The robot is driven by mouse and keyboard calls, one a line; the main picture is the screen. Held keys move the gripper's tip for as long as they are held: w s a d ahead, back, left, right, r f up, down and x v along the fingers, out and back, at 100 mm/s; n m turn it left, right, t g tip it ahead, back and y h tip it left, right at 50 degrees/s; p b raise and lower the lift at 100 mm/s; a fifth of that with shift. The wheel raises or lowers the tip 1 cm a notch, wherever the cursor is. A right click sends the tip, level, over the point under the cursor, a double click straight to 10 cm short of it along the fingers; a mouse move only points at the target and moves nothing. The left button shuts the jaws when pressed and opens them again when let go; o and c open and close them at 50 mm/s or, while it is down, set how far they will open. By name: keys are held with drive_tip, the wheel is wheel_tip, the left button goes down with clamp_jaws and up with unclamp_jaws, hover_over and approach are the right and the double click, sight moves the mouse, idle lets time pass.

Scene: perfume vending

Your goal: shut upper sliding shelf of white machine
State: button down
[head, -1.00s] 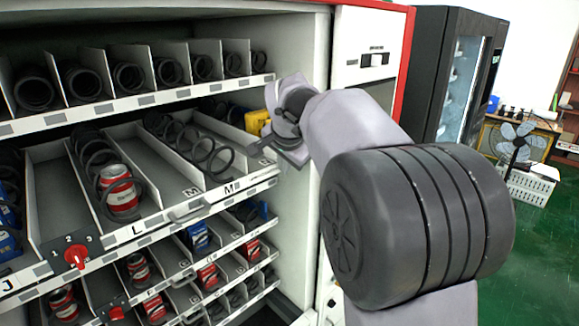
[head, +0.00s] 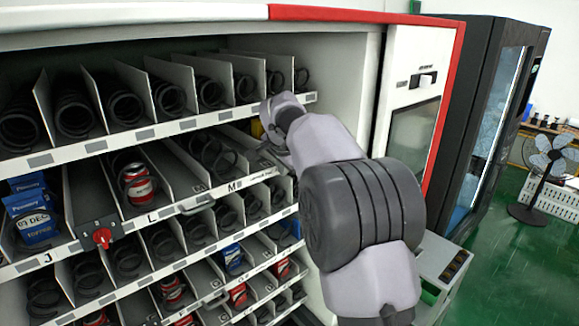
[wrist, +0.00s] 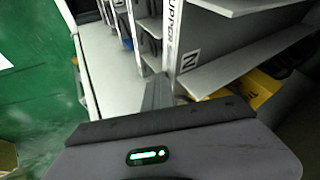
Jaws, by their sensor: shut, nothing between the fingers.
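The white machine (head: 345,60) stands open on the left in the head view. Its upper sliding shelf (head: 160,213), with the labels J, L and M, holds coils, a red-and-white can (head: 138,187) and blue boxes (head: 33,210). I cannot tell how far this shelf sticks out. My gripper (head: 268,150) is at the shelf's right front end, partly hidden by my arm. In the wrist view my gripper (wrist: 157,95) is shut and empty, close to the shelf front with the labels UPPER and N (wrist: 188,60). Whether they touch is unclear.
A fixed-looking row of coils (head: 160,130) is above, and lower shelves (head: 190,275) with cans are below. Yellow boxes (wrist: 250,88) lie inside, beside the gripper. A dark cabinet (head: 485,110) and a fan (head: 545,165) stand to the right. Green floor (head: 500,265) is clear at the lower right.

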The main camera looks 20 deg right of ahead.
drive_tip(key=shift+w+a+r+p, duration=0.1)
drive_tip(key=shift+w+a+p, duration=0.05)
drive_tip(key=shift+w, duration=0.3)
drive_tip(key=shift+w+a+p, duration=0.1)
drive_tip(key=shift+w+p, duration=0.05)
drive_tip(key=shift+w, duration=0.25)
drive_tip(key=shift+r, duration=0.1)
